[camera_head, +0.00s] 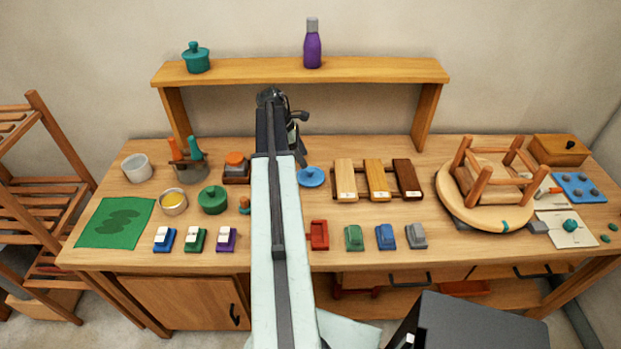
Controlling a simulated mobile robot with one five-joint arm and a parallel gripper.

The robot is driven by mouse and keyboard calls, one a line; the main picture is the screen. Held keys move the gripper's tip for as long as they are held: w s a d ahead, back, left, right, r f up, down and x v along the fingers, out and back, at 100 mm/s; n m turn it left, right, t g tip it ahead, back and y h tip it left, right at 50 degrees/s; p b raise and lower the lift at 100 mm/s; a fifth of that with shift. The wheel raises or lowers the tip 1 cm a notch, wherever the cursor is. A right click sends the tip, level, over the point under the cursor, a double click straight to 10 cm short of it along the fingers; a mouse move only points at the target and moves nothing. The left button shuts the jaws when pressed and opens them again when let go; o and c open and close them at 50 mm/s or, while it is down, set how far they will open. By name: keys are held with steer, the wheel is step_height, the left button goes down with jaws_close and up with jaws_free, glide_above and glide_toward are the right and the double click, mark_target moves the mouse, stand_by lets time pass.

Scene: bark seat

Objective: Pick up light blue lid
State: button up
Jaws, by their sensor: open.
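A round blue lid (310,178) with a small knob lies flat on the workbench, just right of my arm. My gripper (300,160) hangs at the far end of my arm, with its dark tip pointing down, close behind and slightly left of the lid in the picture. The gap between its fingers is too small to make out, and I cannot tell its exact height above the bench. Nothing shows held in it. My arm hides part of the bench to the left of the lid.
Three wooden blocks (376,180) in a rack stand right of the lid. A raised shelf (370,70) spans the back.

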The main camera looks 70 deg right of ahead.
mark_target(309, 169)
steer(key=b+x, duration=0.1)
steer(key=x, duration=0.1)
steer(key=b+x, duration=0.4)
steer(key=shift+w+d+f, duration=0.15)
steer(key=shift+d+f, duration=0.1)
steer(key=shift+f, duration=0.2)
steer(key=shift+r, duration=0.2)
jaws_close()
